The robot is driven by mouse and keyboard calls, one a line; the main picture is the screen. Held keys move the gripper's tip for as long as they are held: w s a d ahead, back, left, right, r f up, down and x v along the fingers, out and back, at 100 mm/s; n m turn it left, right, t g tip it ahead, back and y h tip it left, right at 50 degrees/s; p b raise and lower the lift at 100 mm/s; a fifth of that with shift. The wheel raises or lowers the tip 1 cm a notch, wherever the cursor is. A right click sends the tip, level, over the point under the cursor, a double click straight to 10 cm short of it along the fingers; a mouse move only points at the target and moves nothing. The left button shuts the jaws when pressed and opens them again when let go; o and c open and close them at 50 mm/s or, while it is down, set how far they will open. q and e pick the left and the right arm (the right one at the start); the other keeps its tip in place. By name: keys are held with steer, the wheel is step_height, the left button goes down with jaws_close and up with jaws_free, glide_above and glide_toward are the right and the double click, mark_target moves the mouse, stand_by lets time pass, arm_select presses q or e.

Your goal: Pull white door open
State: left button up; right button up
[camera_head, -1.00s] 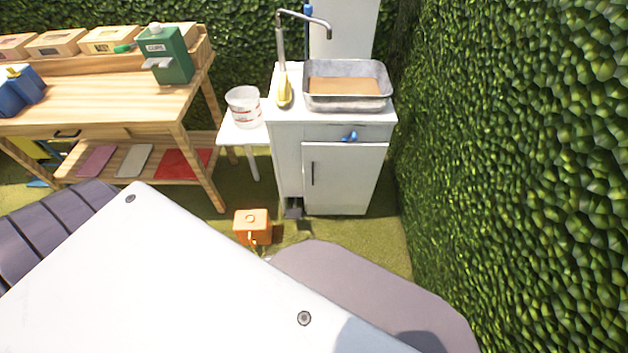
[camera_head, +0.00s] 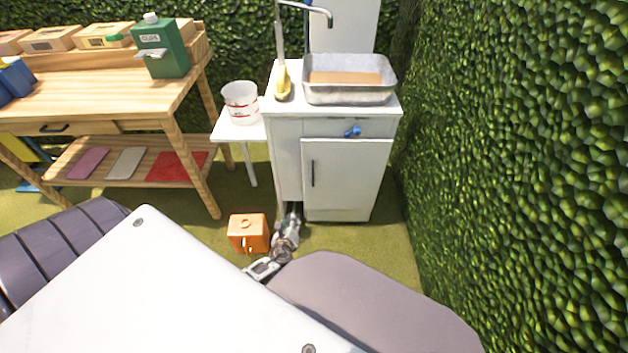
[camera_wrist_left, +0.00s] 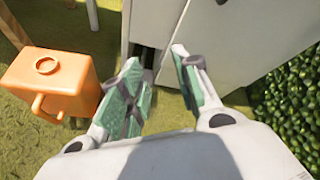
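The white door (camera_head: 350,180) is on the front of the white sink cabinet and looks closed. A dark vertical handle (camera_head: 313,173) is on its left side. My left gripper (camera_head: 293,212) is low at the cabinet's lower left front corner, below the handle. In the left wrist view the left gripper (camera_wrist_left: 155,60) is open, its two green-padded fingers apart with nothing between them. The white door (camera_wrist_left: 240,35) shows behind the right finger there. I cannot tell whether a finger touches the cabinet. My right gripper is in neither view.
An orange box (camera_head: 248,233) stands on the grass just left of my left gripper. A metal sink (camera_head: 349,96) and a blue knob (camera_head: 352,131) are above the door. A white bucket (camera_head: 240,103) on a stool is left, and a hedge (camera_head: 510,170) closes the right side.

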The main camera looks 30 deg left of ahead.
mark_target(313, 175)
arm_select(q)
steer(key=w+d+r+m+t+b, duration=0.2)
steer(key=w+r+m+b, duration=0.1)
steer(key=r+m, duration=0.1)
steer(key=w+d+r+m+t+b, duration=0.1)
steer(key=w+r+m+t+b, duration=0.2)
steer(key=r, duration=0.4)
steer(key=shift+d+m+t, duration=0.3)
steer(key=shift+d+m, duration=0.05)
steer(key=shift+m, duration=0.35)
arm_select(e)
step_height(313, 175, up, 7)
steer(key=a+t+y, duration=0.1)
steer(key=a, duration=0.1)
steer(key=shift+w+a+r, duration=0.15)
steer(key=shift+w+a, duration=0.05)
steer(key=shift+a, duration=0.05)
arm_select(q)
steer(key=shift+b+x, duration=1.75)
steer(key=shift+x, duration=4.75)
steer(key=shift+w+a, duration=0.25)
steer(key=shift+w, duration=0.05)
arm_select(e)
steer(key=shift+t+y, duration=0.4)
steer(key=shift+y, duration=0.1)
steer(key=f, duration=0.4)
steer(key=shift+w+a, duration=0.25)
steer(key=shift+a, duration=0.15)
